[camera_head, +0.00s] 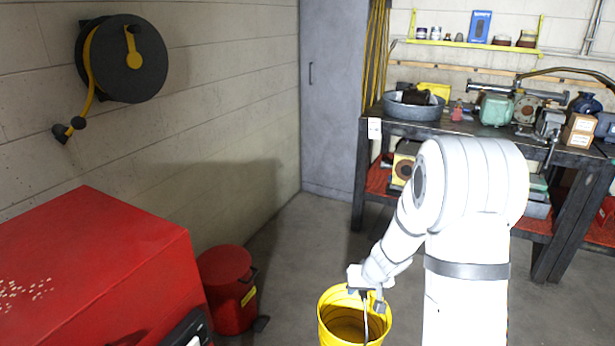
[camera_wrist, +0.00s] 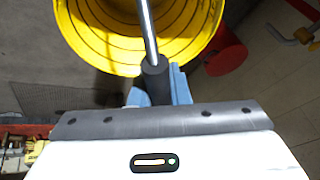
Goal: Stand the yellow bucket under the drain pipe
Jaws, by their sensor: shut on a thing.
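The yellow bucket (camera_head: 327,318) is low in the middle of the head view, its open top facing up and its lower part cut off by the frame edge. My gripper (camera_head: 369,292) is at the bucket's rim. In the wrist view, my gripper (camera_wrist: 157,92) is shut on the dark grip of the bucket's handle (camera_wrist: 149,38), and the yellow bucket (camera_wrist: 90,45) hangs or stands beyond it, ridged inside and seemingly empty. I cannot tell whether its base touches the floor. I cannot make out a drain pipe in either view.
A red cabinet (camera_head: 100,260) and a red lidded bin (camera_head: 228,285) stand at left. A workbench (camera_head: 345,130) loaded with tools stands at the back right. A hose reel (camera_head: 122,58) is on the left wall. The grey floor (camera_head: 300,235) between is clear.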

